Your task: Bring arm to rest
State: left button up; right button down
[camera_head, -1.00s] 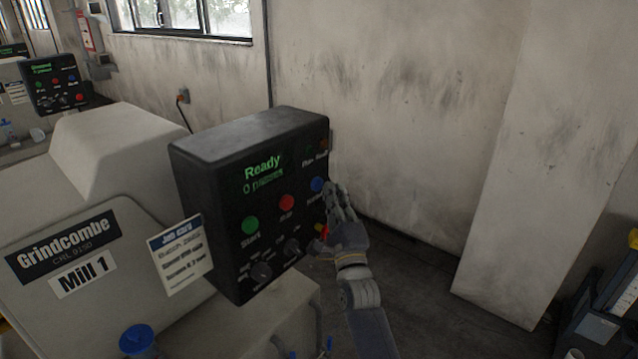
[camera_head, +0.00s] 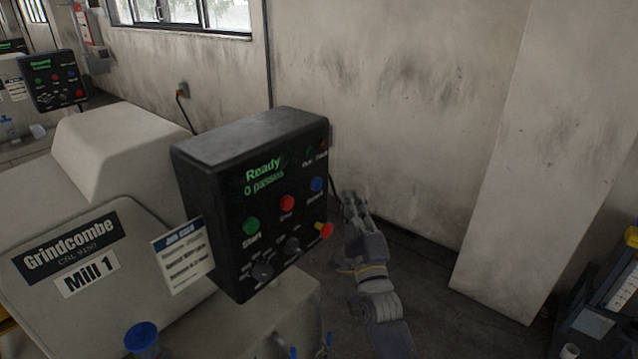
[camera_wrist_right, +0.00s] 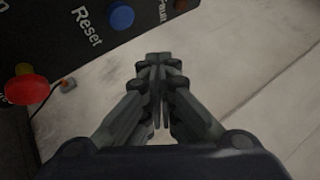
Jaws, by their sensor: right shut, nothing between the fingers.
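My right gripper (camera_head: 357,205) is to the right of the black control panel (camera_head: 222,147), apart from it, with the wall behind. In the right wrist view its fingers (camera_wrist_right: 160,62) are together, with nothing between them. The blue Reset button (camera_wrist_right: 121,16) and a red knob on a yellow base (camera_wrist_right: 27,87) show to the left of the fingers there. In the head view the panel screen reads "Ready" and "0 passes". It carries a green Start button (camera_head: 251,226), a red button (camera_head: 287,203) and dark knobs. My left gripper is not in view.
The panel stands on Mill 1 (camera_head: 50,235), with a job card (camera_head: 182,262) at its left. A blue-capped item (camera_head: 141,337) is at the bottom. A wall pillar (camera_head: 540,170) and a rack (camera_head: 605,310) stand to the right. Open floor lies between.

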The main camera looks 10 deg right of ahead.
dwell(0.5)
jog(key=s+a+f+n+g+y+b, duration=0.1)
jog(key=s+f+n+g, duration=0.15)
jog(key=f, duration=0.85)
jog(key=s+a+f+n+g, duration=0.1)
jog(key=s+f+n+g, duration=0.2)
jog(key=f, duration=0.9)
jog(key=s+a+f+n+g+y+b, duration=0.15)
jog(key=f+n, duration=0.25)
jog(key=f, duration=0.7)
jog(key=s+f+n+g+b, duration=0.1)
jog(key=s+f+n+g, duration=0.2)
jog(key=s+f, duration=0.55)
jog(key=s+f+n+g, duration=0.3)
jog(key=s+f, duration=0.3)
jog(key=f, duration=0.6)
jog(key=s+d+f+n+g, duration=0.1)
jog(key=s+f+n+g, duration=0.2)
jog(key=s, duration=0.9)
jog(key=s+d+f+n+g+h+b, duration=0.1)
jog(key=s+d+f+n+g, duration=0.1)
jog(key=s+f, duration=0.7)
jog(key=s+d+f+n+g+b, duration=0.1)
jog(key=s+f+n+g, duration=0.3)
jog(key=s, duration=1.2)
notch_tip(320, 180, down, 3)
jog(key=shift+s+d+h, duration=0.25)
jog(key=shift+d+h, duration=0.1)
jog(key=shift+d, duration=0.4)
